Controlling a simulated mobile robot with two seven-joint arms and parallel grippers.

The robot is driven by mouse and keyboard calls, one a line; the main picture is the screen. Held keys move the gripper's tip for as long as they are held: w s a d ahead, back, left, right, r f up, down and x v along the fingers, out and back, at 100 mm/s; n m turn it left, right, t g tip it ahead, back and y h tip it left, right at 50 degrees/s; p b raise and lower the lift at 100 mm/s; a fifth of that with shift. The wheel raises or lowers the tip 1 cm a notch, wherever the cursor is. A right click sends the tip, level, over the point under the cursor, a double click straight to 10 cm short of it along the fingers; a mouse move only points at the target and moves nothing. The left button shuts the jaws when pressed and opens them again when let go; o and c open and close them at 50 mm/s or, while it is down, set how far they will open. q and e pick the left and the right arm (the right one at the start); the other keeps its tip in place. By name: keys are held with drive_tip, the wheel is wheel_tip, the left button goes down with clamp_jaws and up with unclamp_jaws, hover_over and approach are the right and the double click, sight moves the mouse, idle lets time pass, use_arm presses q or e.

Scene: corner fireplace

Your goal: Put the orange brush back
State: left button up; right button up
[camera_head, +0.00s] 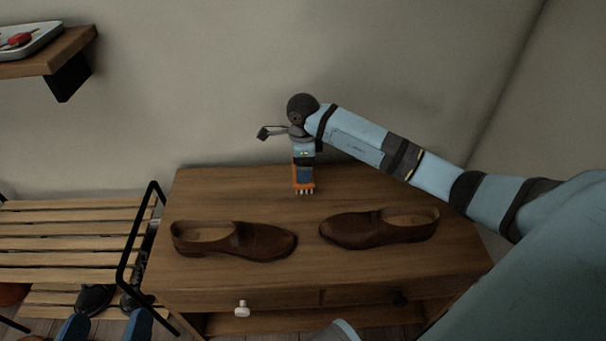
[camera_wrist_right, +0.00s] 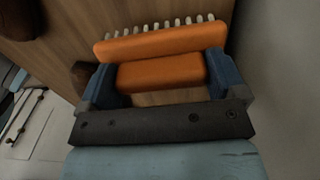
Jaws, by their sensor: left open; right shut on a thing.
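The orange brush (camera_head: 303,187) with pale bristles is near the back of the wooden cabinet top (camera_head: 240,183), bristles pointing down. I cannot tell whether the bristles touch the wood. My right gripper (camera_head: 304,174) reaches in from the right, points down and is shut on the brush. The right wrist view shows the brush (camera_wrist_right: 160,44) held between the two blue fingers, bristles on the far side. My left gripper (camera_head: 107,328) shows only as two blue fingertips at the bottom left edge, apart and empty, in front of the slatted rack.
Two brown shoes, a left one (camera_head: 235,240) and a right one (camera_head: 380,228), lie on the cabinet top in front of the brush. A slatted rack (camera_head: 60,245) with a black frame stands at left. A wall shelf (camera_head: 55,50) holds a tray (camera_head: 30,40).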

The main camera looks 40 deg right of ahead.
wheel_tip(320, 180, down, 3)
drive_tip(key=shift+f+b, duration=0.1)
drive_tip(key=shift+b, duration=0.45)
drive_tip(key=shift+f, duration=0.35)
drive_tip(key=shift+r, duration=0.1)
use_arm(q)
drive_tip(key=shift+w+a+f+m, duration=0.15)
drive_tip(key=shift+w+f+m, duration=0.15)
drive_tip(key=shift+m, duration=0.1)
use_arm(e)
drive_tip(key=o, duration=0.8)
drive_tip(key=shift+c, duration=0.2)
